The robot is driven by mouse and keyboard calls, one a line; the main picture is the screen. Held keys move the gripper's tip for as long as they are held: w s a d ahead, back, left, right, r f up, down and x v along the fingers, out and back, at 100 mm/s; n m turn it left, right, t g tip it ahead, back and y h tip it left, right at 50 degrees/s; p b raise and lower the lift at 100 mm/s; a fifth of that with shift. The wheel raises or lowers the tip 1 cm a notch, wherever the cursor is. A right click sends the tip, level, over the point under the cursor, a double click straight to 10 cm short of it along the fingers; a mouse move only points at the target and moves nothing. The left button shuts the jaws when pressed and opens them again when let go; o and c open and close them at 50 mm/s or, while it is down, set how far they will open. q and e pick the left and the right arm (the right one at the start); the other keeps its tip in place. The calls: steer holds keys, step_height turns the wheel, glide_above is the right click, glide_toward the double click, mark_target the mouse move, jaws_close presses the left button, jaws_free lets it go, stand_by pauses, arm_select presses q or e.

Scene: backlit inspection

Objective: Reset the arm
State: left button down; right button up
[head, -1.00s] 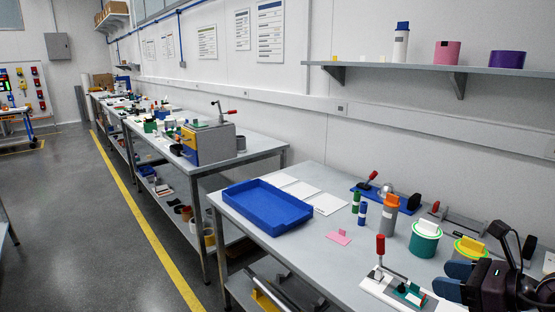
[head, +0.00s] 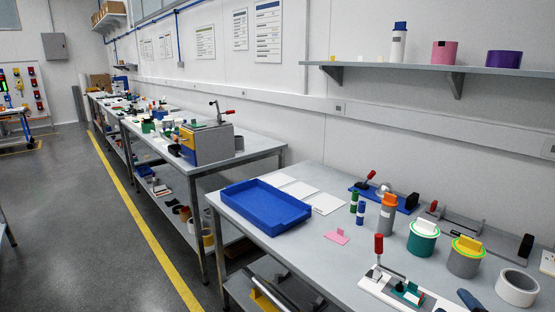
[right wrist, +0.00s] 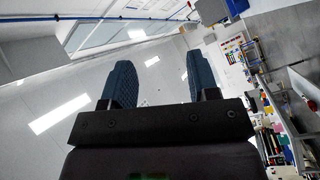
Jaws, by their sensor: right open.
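My right gripper (right wrist: 156,75) shows in the right wrist view with its two blue ribbed fingers spread wide and nothing between them. That view is tilted and shows pale wall or ceiling with bright lights beyond the fingers. In the head view only a dark blue piece, likely one of its fingertips, shows at the bottom right edge above the near bench (head: 330,262). The rest of the right arm is out of that view. My left gripper is in neither view.
A wall shelf (head: 400,68) hangs above.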

steer(key=s+a+f+m+g, duration=0.2)
steer(key=s+f+m, duration=0.2)
steer(key=s+f, duration=0.2)
steer(key=s+a+f+m+g+h, duration=0.1)
steer(key=s+a+f+m+g, duration=0.2)
steer(key=s+f, duration=0.4)
steer(key=s+a+f+m+g+h, duration=0.1)
steer(key=s+f+m, duration=0.4)
steer(key=f, duration=0.5)
steer(key=shift+s+a+g, duration=0.85)
steer(key=shift+a+g, duration=0.05)
steer(key=shift+a, duration=0.1)
